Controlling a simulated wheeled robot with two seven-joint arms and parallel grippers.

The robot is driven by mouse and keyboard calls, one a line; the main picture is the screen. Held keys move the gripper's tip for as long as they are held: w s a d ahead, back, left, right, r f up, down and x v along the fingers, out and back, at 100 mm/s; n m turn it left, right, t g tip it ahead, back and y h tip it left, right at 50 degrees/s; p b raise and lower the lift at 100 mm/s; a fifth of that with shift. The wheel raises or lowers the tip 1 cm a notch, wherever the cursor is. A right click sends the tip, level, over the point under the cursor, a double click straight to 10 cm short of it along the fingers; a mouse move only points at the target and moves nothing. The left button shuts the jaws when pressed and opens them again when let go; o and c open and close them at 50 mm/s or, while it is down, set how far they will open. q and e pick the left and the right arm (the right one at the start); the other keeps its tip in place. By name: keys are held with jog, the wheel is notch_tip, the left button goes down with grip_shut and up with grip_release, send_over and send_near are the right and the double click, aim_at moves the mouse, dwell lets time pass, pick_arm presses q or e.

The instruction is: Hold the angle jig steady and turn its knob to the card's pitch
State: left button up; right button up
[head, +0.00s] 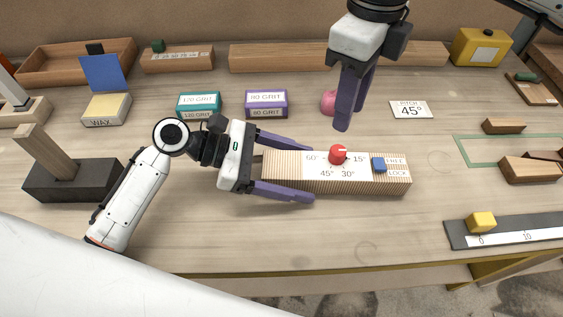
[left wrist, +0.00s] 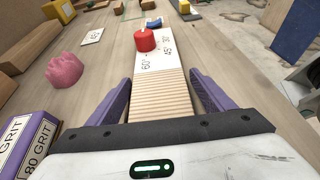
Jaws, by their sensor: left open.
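The angle jig (head: 290,178) is a long ribbed wooden block with a white dial marked 60°, 45°, 30° and 15°. Its red knob (head: 338,155) has a white mark pointing right, roughly toward 15°. A blue slider (head: 379,164) sits beside the FREE and LOCK labels, seemingly nearer FREE. The pitch card (head: 410,110) reads 45°. My left gripper (head: 313,174) is open, its fingers on either side of the jig's left end; the left wrist view shows the jig (left wrist: 160,95) between them. My right gripper (head: 343,128) hangs fingers-down behind the jig; its finger gap is unclear.
A pink lump (head: 328,102) is beside the right fingers. Teal (head: 199,105) and purple (head: 266,104) grit blocks stand behind the left gripper. A dark block with a wooden post (head: 70,181) is at left. A ruler with a yellow block (head: 481,222) lies front right. Table in front of the jig is clear.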

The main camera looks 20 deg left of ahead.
aim_at(340, 150)
pick_arm(q)
jog(key=shift+d, duration=0.2)
jog(key=c, duration=1.4)
jog(key=shift+c, duration=0.9)
pick_arm(e)
jog(key=shift+o, duration=1.5)
jog(key=shift+d+r+n+g+y, duration=0.1)
jog(key=shift+d+n+g+y, duration=0.3)
jog(key=shift+n+y, duration=0.5)
jog(key=w+d+n+y, duration=0.1)
jog(key=d+n+y, duration=0.1)
jog(key=d+n, duration=0.25)
jog(key=x, duration=0.7)
jog(key=a+x, duration=0.1)
jog(key=x, duration=0.3)
jog(key=shift+r, duration=0.15)
